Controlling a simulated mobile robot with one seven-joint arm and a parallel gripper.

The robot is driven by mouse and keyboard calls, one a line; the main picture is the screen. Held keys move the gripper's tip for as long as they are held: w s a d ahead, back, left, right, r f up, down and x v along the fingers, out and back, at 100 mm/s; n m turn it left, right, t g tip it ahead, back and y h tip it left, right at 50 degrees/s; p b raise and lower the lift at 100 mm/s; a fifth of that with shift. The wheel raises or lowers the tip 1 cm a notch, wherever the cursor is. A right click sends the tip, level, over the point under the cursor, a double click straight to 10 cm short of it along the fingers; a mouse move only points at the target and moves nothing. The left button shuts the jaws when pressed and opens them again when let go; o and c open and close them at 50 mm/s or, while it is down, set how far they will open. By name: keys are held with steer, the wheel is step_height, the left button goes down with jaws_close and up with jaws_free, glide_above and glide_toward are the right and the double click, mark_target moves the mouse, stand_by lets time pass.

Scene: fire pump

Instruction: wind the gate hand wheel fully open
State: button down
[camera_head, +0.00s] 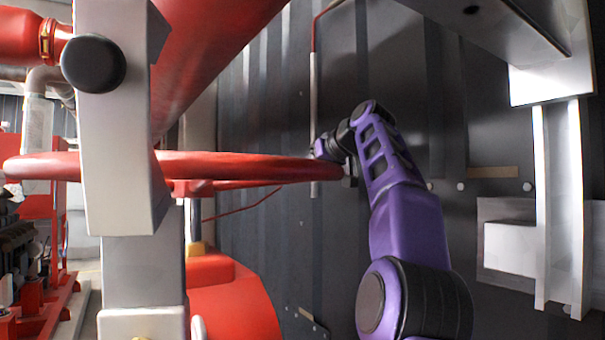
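The red hand wheel (245,166) is seen nearly edge-on, lying about level across the left and middle of the head view. Its left part passes behind a grey post. My purple arm reaches up from the lower right, and its end bends left to the wheel's right rim. My gripper (330,152) is at that rim, very near or touching it. The fingers are small and partly hidden by the wrist and the rim, so I cannot tell whether they are closed around it.
A grey upright post (118,140) with a black round cap stands close at the left. A large red pipe (205,60) slants overhead. A red rounded body (230,300) lies below the wheel. A dark ribbed wall (270,240) is behind, and a white frame (558,190) stands at right.

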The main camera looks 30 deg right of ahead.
stand_by(0.3)
steer(key=c, duration=0.5)
jaws_free()
steer(key=v, duration=1.7)
steer(key=shift+s+a+r+b, duration=0.1)
steer(key=shift+s+r+b, duration=0.1)
steer(key=shift+b, duration=0.1)
